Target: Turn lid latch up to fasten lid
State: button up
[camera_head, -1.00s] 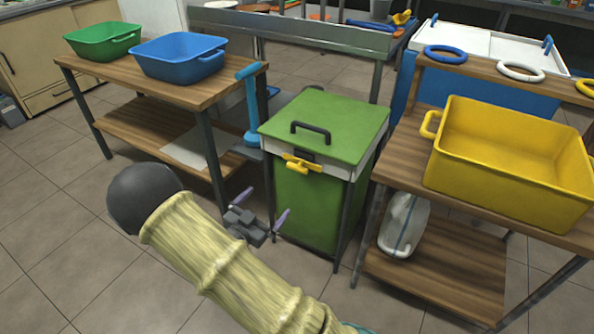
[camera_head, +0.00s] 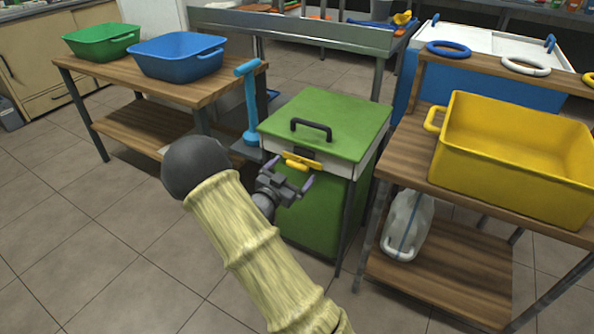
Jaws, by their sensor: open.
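The green press box has a green lid (camera_head: 325,122) with a dark handle (camera_head: 311,130) on top, and the lid lies flat on the box. A yellow lid latch (camera_head: 303,162) is on the white band at the box's front, just below the lid edge. It looks roughly horizontal. My gripper (camera_head: 289,188) is open and empty, just below the latch and in front of the green box front (camera_head: 322,215). Its purple-tipped fingers are spread to either side. I cannot tell whether they touch the latch.
A blue lever (camera_head: 250,105) stands left of the box. A wooden table at left holds green (camera_head: 103,40) and blue (camera_head: 178,55) tubs. A wooden stand at right holds a yellow tub (camera_head: 510,165), close to the box. Floor in front is clear.

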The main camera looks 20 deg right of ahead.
aim_at(297, 164)
jog(key=shift+b+x, duration=0.35)
jog(key=shift+x, duration=1.25)
jog(key=c, duration=1)
jog(key=shift+o, duration=0.2)
